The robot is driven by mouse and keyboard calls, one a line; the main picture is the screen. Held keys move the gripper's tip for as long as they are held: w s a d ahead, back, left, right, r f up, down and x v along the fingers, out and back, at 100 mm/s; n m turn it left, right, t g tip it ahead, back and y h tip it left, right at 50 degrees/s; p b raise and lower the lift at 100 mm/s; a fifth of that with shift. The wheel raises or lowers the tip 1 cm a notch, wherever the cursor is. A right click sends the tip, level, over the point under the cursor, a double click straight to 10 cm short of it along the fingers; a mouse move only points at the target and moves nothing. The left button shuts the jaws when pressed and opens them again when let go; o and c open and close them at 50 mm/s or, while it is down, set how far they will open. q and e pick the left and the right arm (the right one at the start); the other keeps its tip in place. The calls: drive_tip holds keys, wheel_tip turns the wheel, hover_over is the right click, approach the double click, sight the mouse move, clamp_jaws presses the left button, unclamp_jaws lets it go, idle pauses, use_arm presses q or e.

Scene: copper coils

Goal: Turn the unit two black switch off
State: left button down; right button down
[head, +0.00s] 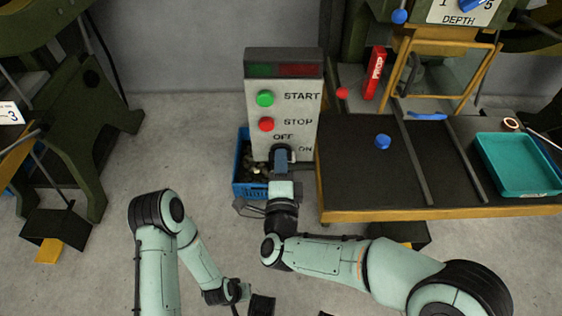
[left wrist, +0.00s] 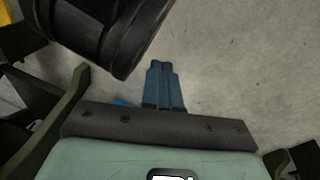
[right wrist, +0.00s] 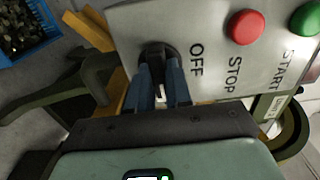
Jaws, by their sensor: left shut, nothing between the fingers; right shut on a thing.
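The grey control panel (head: 300,110) stands upright in the middle of the head view, with a green START button (head: 265,98), a red STOP button (head: 266,124) and a black switch (head: 281,149) by the OFF and ON labels. The switch (right wrist: 158,54) also shows in the right wrist view. My right gripper (head: 281,163) is shut on the switch; its blue fingers (right wrist: 162,85) hide much of the handle, so I cannot tell its exact setting. My left gripper (left wrist: 163,85) is shut and empty above the floor in the left wrist view.
A blue crate (head: 240,187) with dark scraps stands low behind my right gripper. To the right is a dark table (head: 400,215) with a wooden edge, a teal tray (head: 497,180) and a blue knob (head: 383,142). Green machinery (head: 80,110) stands at the left. The floor between is free.

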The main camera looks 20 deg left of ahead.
use_arm(q)
drive_tip(key=shift+w+r, duration=0.1)
drive_tip(key=shift+w, duration=0.05)
use_arm(e)
drive_tip(key=shift+n, duration=0.3)
use_arm(q)
drive_tip(key=w+r+t+p, duration=0.1)
drive_tip(key=w+r+p, duration=0.1)
drive_tip(key=w+r, duration=0.1)
drive_tip(key=s+d+r+g+h+p, duration=0.1)
drive_tip(key=s+d+r+p, duration=0.2)
drive_tip(key=s, duration=0.3)
drive_tip(key=shift+d+r+m+g+p, duration=0.3)
drive_tip(key=shift+r, duration=0.25)
use_arm(e)
drive_tip(key=shift+n, duration=8.7)
drive_tip(key=c, duration=1)
unclamp_jaws()
drive_tip(key=shift+c, duration=0.2)
